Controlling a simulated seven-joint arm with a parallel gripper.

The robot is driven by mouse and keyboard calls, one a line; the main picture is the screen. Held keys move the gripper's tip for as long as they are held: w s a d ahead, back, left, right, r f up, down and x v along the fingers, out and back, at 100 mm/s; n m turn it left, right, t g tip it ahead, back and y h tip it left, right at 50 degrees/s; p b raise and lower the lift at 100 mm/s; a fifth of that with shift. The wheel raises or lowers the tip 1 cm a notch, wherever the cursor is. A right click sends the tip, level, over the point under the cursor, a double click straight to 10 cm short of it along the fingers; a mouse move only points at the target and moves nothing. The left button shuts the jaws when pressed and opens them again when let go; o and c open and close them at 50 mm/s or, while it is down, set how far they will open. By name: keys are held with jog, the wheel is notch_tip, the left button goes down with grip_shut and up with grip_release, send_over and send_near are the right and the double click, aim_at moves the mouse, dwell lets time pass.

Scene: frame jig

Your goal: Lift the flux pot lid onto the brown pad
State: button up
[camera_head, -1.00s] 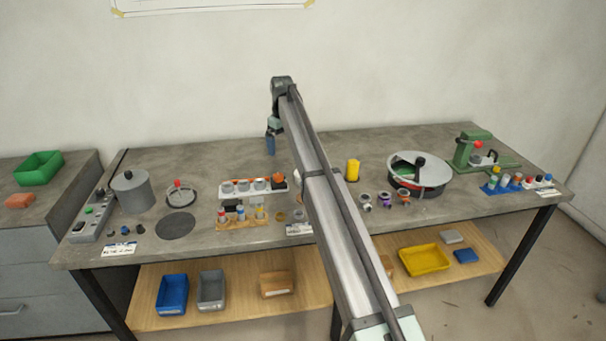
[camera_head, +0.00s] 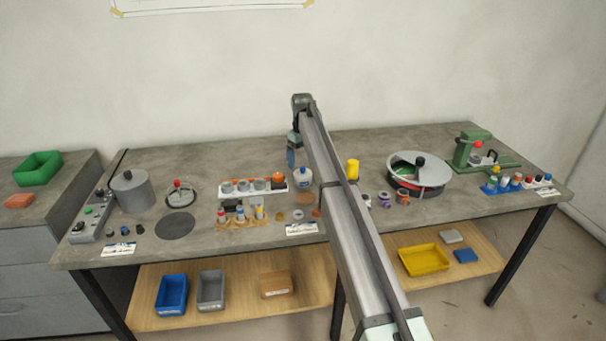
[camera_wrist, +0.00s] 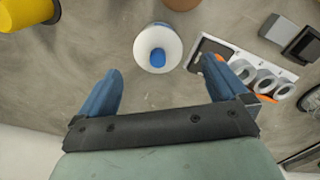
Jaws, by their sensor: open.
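The flux pot (camera_head: 302,180) is white, with a blue knob on its lid, and stands near the middle of the bench. In the wrist view the lid (camera_wrist: 147,57) shows from above with its blue knob (camera_wrist: 158,58) in the middle. The brown pad (camera_head: 306,198) lies just in front of the pot, partly hidden by my arm; its edge shows at the top of the wrist view (camera_wrist: 182,4). My gripper (camera_wrist: 161,66) is open and empty, its blue fingers spread either side of the lid in the picture. In the head view it hangs above and behind the pot (camera_head: 291,157).
A white rack (camera_head: 232,195) with grey rings stands just left of the pot. A yellow cylinder (camera_head: 352,170) stands to the right, with small spools and a round lidded pan (camera_head: 430,172) beyond it. The bench behind the pot is clear.

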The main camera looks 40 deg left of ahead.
aim_at(303, 167)
jog(key=shift+w+f, duration=0.15)
jog(key=shift+f, duration=2.5)
jog(key=c, duration=1)
